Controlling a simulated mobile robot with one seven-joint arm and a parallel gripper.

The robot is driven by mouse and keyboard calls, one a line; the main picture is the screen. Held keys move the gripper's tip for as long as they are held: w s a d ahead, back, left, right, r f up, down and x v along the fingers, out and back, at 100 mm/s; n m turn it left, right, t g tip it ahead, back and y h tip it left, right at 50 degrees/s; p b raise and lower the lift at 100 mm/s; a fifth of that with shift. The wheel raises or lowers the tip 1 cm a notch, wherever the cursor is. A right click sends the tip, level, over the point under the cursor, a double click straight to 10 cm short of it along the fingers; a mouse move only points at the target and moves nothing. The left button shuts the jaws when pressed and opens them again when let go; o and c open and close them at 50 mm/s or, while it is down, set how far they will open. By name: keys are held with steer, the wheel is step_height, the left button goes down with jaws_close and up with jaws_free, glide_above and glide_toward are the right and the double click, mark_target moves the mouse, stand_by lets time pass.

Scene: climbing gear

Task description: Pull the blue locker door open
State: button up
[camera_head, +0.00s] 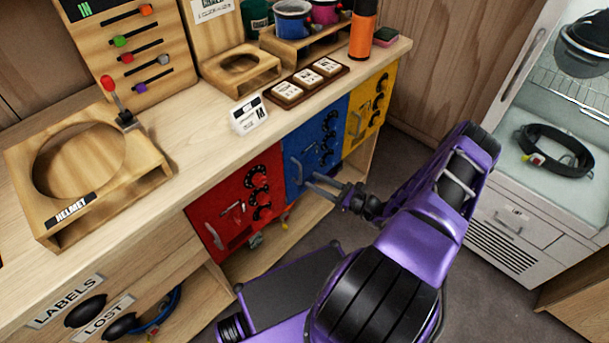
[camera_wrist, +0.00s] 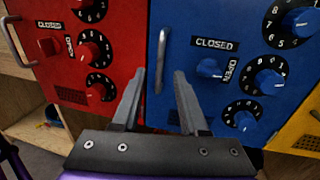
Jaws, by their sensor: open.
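The blue locker door (camera_head: 322,128) sits flush in the counter front between the red and yellow doors and looks shut. It also fills the right of the wrist view (camera_wrist: 228,22). Its upright silver handle (camera_wrist: 161,60) is at the door's left edge. A blue knob (camera_wrist: 209,68) sits below the CLOSED label and beside the OPEN label.
The red door (camera_head: 240,203) is on the left, with its own handle and dials. The yellow door (camera_head: 371,108) is on the right. The wooden counter (camera_head: 200,150) overhangs above. A white cabinet (camera_head: 515,225) stands at the right. Open floor (camera_head: 415,145) lies between them.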

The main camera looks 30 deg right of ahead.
steer(key=shift+x, duration=2.35)
jaws_close()
